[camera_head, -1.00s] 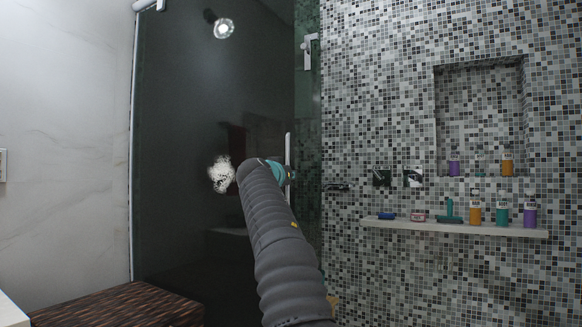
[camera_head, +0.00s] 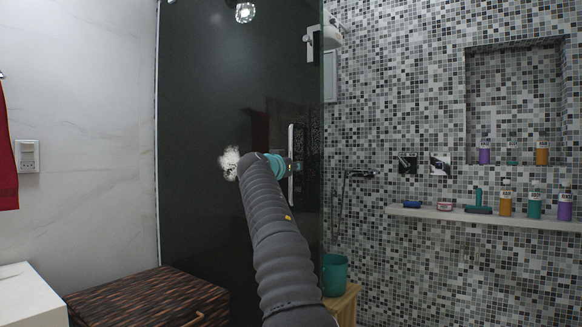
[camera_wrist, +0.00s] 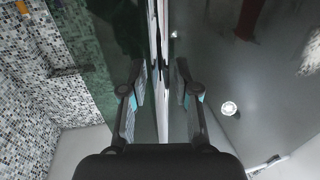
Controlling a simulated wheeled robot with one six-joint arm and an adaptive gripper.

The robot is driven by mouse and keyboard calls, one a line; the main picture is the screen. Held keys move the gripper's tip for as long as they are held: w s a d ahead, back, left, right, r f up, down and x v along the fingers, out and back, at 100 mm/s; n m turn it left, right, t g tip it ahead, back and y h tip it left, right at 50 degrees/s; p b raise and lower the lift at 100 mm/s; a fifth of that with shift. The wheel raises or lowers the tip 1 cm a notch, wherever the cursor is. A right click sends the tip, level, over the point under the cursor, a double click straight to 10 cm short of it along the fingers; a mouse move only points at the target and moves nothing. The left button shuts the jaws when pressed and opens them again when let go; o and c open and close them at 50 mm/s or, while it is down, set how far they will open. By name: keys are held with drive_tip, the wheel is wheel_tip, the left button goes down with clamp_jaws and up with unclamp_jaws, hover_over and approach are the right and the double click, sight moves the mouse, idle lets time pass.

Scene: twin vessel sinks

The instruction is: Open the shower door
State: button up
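The shower door (camera_head: 200,100) is a tall dark glass panel left of centre in the head view. A pale vertical handle (camera_head: 291,140) stands near its right side. My gripper (camera_head: 286,166) is at the handle's height, mostly hidden behind my arm's end. In the wrist view my gripper (camera_wrist: 161,85) is open, with one dark finger on each side of a bright upright bar, the handle (camera_wrist: 158,45). Gaps show beside both fingers, so a firm grip is not visible. The glass door (camera_wrist: 240,75) fills the right of that view.
Beyond the glass edge are a mosaic wall (camera_head: 400,75), a shelf (camera_head: 480,216) with several bottles, a hand shower (camera_head: 359,174) and a teal bucket (camera_head: 335,273) on a wooden stool (camera_head: 343,300). A woven-looking chest (camera_head: 150,295) stands low at left.

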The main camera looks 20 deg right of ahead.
drive_tip(key=shift+a, duration=0.1)
drive_tip(key=v, duration=1.2)
idle(0.7)
